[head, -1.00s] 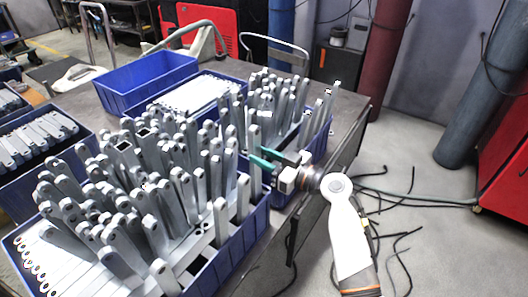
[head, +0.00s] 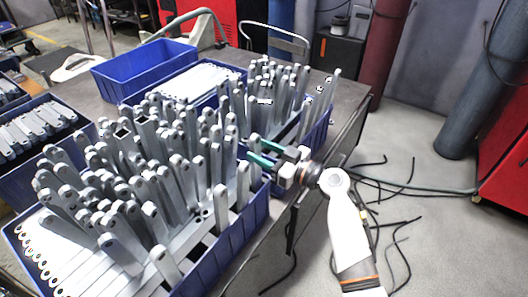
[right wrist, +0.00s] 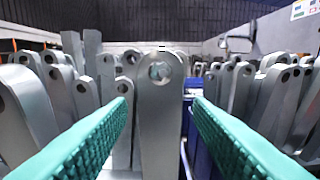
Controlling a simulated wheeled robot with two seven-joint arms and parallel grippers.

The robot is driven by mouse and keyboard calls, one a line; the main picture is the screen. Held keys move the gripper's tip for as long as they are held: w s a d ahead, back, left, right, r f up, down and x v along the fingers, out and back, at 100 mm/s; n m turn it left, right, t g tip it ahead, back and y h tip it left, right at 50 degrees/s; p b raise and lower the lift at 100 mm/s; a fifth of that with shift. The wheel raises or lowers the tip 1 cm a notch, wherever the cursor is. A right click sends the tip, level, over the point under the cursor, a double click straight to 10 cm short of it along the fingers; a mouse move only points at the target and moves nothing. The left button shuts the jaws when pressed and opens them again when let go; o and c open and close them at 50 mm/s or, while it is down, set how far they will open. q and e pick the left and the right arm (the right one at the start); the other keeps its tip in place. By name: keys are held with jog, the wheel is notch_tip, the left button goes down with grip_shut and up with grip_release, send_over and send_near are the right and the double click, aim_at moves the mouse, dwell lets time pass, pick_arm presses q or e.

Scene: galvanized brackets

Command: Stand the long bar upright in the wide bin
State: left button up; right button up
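The wide blue bin (head: 232,246) stands at the front, crowded with grey metal bars, many upright or leaning. My right gripper (head: 252,150), with green fingers, is at this bin's right far corner. In the right wrist view a long grey bar (right wrist: 160,115) with a round hole near its top stands upright ahead, between the two open fingers (right wrist: 161,106). Gaps show on both sides of it. In the head view upright bars (head: 243,184) stand just below the fingers at the bin's right end; I cannot tell which is the one ahead. My left gripper is not in view.
A second blue bin (head: 316,136) with upright bars stands behind my right gripper. An empty blue bin (head: 140,72) and one of flat-laid bars (head: 200,84) are farther back. Another bin (head: 45,172) is at left. The table edge (head: 345,150) runs close by my right arm.

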jog(key=shift+o, duration=0.4)
jog(key=shift+f, duration=0.1)
jog(key=shift+s+d, duration=0.2)
jog(key=shift+d, duration=0.1)
jog(key=v, duration=1.1)
jog(key=shift+b, duration=0.4)
jog(key=shift+s+d, duration=0.1)
